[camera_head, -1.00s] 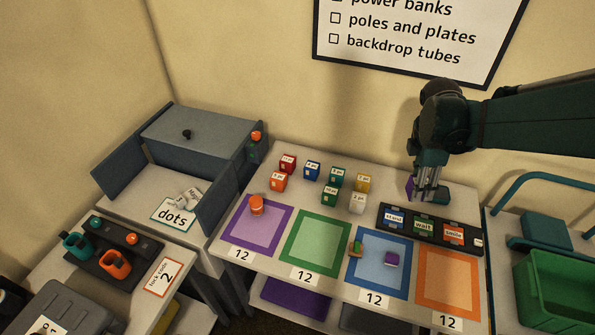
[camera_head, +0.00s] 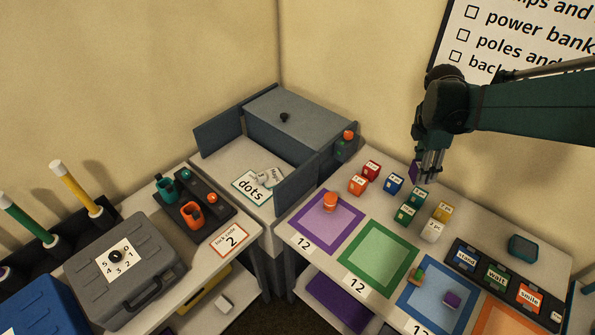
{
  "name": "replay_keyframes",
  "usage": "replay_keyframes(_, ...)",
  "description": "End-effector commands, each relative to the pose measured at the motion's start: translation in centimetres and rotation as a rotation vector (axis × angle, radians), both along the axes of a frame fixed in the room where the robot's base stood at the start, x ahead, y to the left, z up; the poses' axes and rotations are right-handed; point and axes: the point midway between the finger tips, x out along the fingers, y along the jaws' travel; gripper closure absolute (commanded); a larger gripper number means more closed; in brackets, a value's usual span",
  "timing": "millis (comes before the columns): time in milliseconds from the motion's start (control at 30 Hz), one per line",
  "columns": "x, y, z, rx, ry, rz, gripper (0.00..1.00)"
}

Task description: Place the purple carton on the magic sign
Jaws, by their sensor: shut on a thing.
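My gripper (camera_head: 430,178) is shut on the purple carton (camera_head: 414,170). Only a side of the carton shows, as the fingers cover the rest. It is held up near the table's back edge, behind the coloured cubes. A white sign (camera_head: 276,174) on the grey shelf to the left seems to read "Magic".
Grey upright panels (camera_head: 296,192) flank the shelf, with a grey box (camera_head: 297,118) behind. An orange-topped bottle (camera_head: 346,146) stands at the right panel. A grey case (camera_head: 125,265) is at left.

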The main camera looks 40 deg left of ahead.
Motion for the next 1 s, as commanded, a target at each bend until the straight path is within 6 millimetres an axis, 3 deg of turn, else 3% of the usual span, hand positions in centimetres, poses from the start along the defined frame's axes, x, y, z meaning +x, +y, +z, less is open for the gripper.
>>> replay_keyframes(100, -0.3, 3.9, 0.0, 0.000, 0.000, 0.059, 0.81)
replay_keyframes(467, -2.2, 15.1, -0.3, 0.000, 0.000, 0.230, 0.81)
replay_keyframes(1000, -8.6, 31.8, -1.1, -0.001, -0.001, 0.488, 0.81)
